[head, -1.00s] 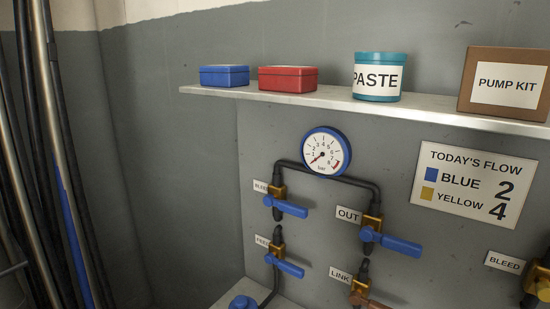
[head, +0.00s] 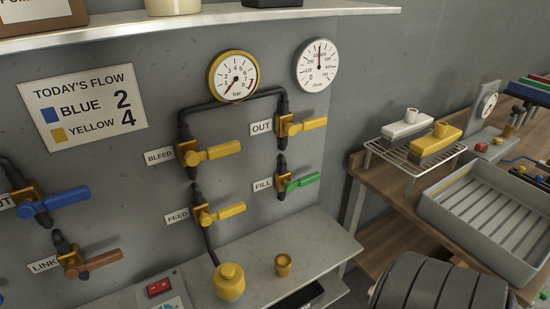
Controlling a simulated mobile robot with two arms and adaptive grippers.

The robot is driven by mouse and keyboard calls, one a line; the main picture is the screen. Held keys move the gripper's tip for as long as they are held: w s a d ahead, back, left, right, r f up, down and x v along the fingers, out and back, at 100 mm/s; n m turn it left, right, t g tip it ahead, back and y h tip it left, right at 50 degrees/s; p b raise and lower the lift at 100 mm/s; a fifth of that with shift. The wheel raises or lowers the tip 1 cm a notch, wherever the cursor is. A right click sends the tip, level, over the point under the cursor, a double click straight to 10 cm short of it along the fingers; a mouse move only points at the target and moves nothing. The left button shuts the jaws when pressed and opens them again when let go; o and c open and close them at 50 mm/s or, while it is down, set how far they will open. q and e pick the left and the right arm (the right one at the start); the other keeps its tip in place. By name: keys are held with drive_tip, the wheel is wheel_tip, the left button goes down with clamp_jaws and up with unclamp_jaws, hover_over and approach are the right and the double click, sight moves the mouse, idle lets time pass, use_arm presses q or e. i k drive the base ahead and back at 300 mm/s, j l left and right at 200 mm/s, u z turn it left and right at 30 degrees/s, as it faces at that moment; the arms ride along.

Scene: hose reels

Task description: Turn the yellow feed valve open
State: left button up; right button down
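The yellow feed valve (head: 220,213) is on the grey wall panel in the head view, low on the left pipe of the yellow circuit. Its yellow lever points right and slightly up, across the near-vertical pipe. The FEED label (head: 177,218) is at its left. The yellow bleed valve (head: 210,154) is above it and the yellow out valve (head: 302,125) is up to the right, both with levers pointing right. The yellow-rimmed gauge (head: 233,77) has its needle near the low end.
A narrow shelf below the valves holds a yellow capped vessel (head: 229,281), a small yellow cup (head: 283,265) and a red switch (head: 159,288). A green fill valve (head: 296,183) is right of the feed valve. A wooden bench (head: 385,207) with a grey tray (head: 497,222) stands at right.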

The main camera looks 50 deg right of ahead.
sight(205, 220)
drive_tip(key=z, duration=1.05)
drive_tip(key=k, duration=0.05)
